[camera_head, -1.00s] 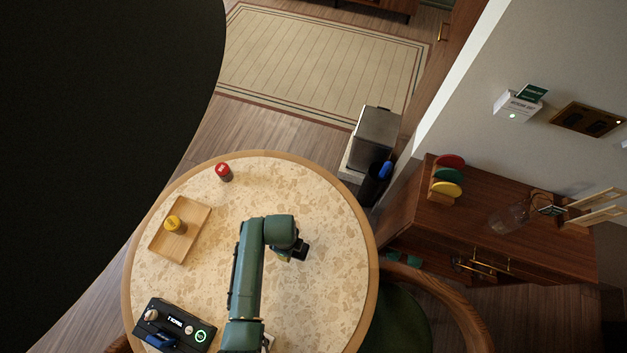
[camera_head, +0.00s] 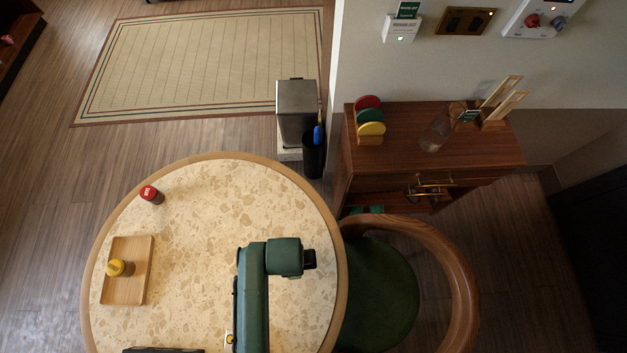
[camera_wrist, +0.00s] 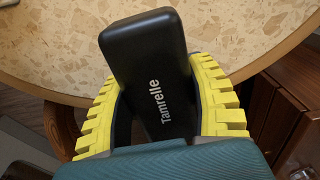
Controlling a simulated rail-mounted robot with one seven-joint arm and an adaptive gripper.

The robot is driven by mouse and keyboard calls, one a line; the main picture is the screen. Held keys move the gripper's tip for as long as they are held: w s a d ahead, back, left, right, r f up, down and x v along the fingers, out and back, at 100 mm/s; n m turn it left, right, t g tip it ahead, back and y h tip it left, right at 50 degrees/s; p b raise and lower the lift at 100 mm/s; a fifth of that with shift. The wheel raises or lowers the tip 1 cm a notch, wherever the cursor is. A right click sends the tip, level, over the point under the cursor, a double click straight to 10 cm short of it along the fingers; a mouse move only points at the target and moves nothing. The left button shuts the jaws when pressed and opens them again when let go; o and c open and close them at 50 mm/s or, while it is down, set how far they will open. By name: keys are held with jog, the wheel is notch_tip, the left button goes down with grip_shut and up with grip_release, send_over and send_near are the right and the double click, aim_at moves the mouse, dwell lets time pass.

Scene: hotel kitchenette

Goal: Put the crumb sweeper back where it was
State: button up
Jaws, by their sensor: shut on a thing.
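My gripper (camera_wrist: 155,85) is shut on a black, rounded block lettered "Tamrelle", which I take to be the crumb sweeper (camera_wrist: 148,50). Its yellow ribbed fingers lie on either side of it in the wrist view. In the head view my gripper (camera_head: 309,259) is near the right part of the round table (camera_head: 200,215), and only a small dark end shows there. The wrist view shows the speckled table top (camera_wrist: 50,35) and its wooden rim beyond the sweeper. I cannot tell its height above the table.
A wooden tray (camera_head: 140,250) holds a yellow-topped jar (camera_head: 119,268); a red-capped jar (camera_head: 151,195) stands behind. A green-seated chair (camera_head: 375,295) is right of the table. Behind it are a wooden sideboard (camera_head: 400,150), a metal bin (camera_head: 297,110) and a black holder (camera_head: 313,160).

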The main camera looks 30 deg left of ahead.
jog(key=shift+m, duration=0.4)
jog(key=d+f+b, duration=0.1)
jog(key=f, duration=0.3)
jog(key=s+d+f+b, duration=0.1)
jog(key=f, duration=0.3)
jog(key=s+d+f+b, duration=0.1)
jog(key=f, duration=0.3)
jog(key=shift+d, duration=0.15)
jog(key=shift+f, duration=0.15)
jog(key=o, duration=1.1)
jog(key=shift+s, duration=0.1)
notch_tip(320, 180, up, 12)
jog(key=p, duration=0.3)
